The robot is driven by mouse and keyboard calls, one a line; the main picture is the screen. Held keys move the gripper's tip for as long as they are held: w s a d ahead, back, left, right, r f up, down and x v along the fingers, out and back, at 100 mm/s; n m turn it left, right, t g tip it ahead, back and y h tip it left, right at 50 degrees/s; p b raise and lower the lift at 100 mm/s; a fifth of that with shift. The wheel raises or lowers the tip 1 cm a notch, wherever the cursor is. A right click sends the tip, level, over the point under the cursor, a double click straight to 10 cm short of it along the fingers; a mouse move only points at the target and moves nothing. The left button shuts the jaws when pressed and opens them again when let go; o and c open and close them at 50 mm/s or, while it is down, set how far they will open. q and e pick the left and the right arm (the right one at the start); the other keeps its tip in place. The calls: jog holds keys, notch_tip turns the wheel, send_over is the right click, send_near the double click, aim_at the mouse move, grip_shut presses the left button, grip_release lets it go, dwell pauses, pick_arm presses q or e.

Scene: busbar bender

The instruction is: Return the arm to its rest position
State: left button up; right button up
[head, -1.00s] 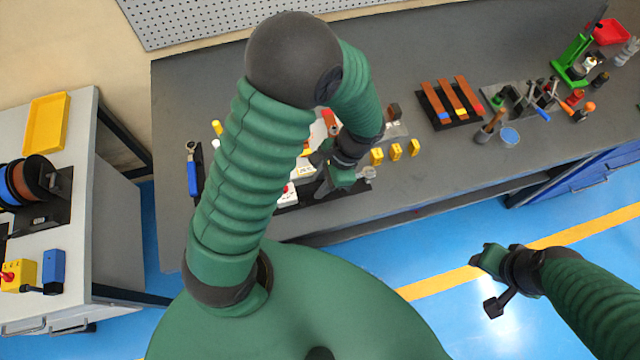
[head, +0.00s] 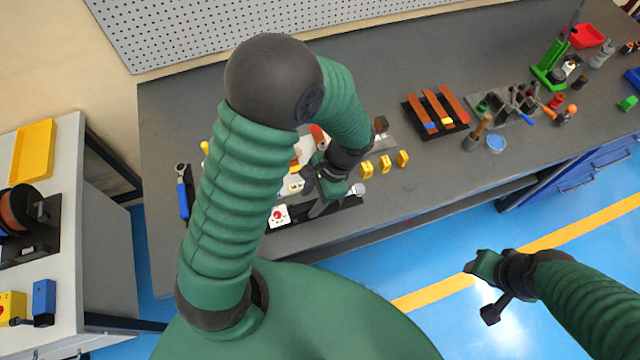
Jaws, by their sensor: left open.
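My left arm rises from the lower left, bends at its dark elbow and reaches down over the grey workbench (head: 400,90). Its left gripper (head: 322,190) is open, close to the white and dark bender parts (head: 279,215) at the bench's front edge. My own arm hides much of that device, and I cannot tell whether the gripper touches it. My right gripper (head: 478,264) hangs over the blue floor at the right, clear of the bench; its finger gap is not clear.
Yellow blocks (head: 384,162), a rack of copper bars (head: 437,110), a blue-topped cup (head: 495,144) and a green press (head: 551,68) stand along the bench. A blue-handled tool (head: 184,195) lies left. A side table (head: 70,190) stands far left. Floor at right is free.

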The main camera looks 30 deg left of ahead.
pick_arm(q)
jog(key=v, duration=1.1)
